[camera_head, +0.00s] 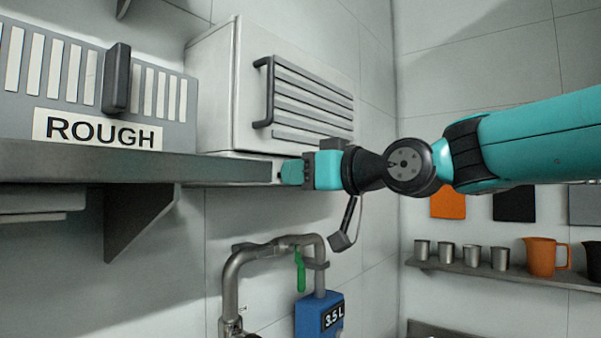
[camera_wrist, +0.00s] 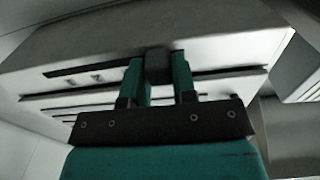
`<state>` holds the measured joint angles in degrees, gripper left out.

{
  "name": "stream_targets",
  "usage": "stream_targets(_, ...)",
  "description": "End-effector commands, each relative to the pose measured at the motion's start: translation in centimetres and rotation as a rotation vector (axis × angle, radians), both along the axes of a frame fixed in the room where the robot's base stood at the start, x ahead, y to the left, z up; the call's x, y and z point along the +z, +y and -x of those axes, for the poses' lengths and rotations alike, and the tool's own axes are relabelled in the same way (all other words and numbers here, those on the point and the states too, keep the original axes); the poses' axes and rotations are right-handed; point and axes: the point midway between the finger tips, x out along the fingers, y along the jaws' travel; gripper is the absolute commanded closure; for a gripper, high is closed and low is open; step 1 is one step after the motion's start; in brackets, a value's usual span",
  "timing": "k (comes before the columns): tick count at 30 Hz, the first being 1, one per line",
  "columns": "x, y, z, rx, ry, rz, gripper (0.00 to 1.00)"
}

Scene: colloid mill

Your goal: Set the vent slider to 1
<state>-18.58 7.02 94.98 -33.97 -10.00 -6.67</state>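In the head view, my gripper (camera_head: 292,172) is at the lower front edge of a white box (camera_head: 213,95), its fingers pointing left. In the wrist view, my gripper (camera_wrist: 160,72) has one teal finger on each side of a dark knob (camera_wrist: 158,62). The fingers look pressed against it with no visible gap. The knob sits on a pale surface with long dark slots and small, unreadable marks (camera_wrist: 97,78) to the left. In the head view the knob is hidden. I cannot read its setting.
A grey slotted panel with a dark upright handle (camera_head: 117,78) and a ROUGH label (camera_head: 100,130) is at left, above a grey shelf (camera_head: 120,163). Below are a pipe (camera_head: 232,275), a green lever (camera_head: 300,270) and a blue meter (camera_head: 310,312). Cups and an orange jug (camera_head: 541,256) stand at right.

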Motion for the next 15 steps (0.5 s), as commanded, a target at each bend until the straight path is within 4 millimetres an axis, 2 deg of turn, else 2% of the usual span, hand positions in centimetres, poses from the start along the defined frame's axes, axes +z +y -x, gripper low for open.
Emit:
stream_targets(5, 0.0, -0.2, -0.2, 0.000, 0.001, -0.001, 1.00)
stream_targets(10, -0.1, -1.8, -2.4, -0.005, -0.001, -0.002, 1.00)
stream_targets(15, 0.0, -2.5, -3.2, 0.001, -0.001, -0.002, 1.00)
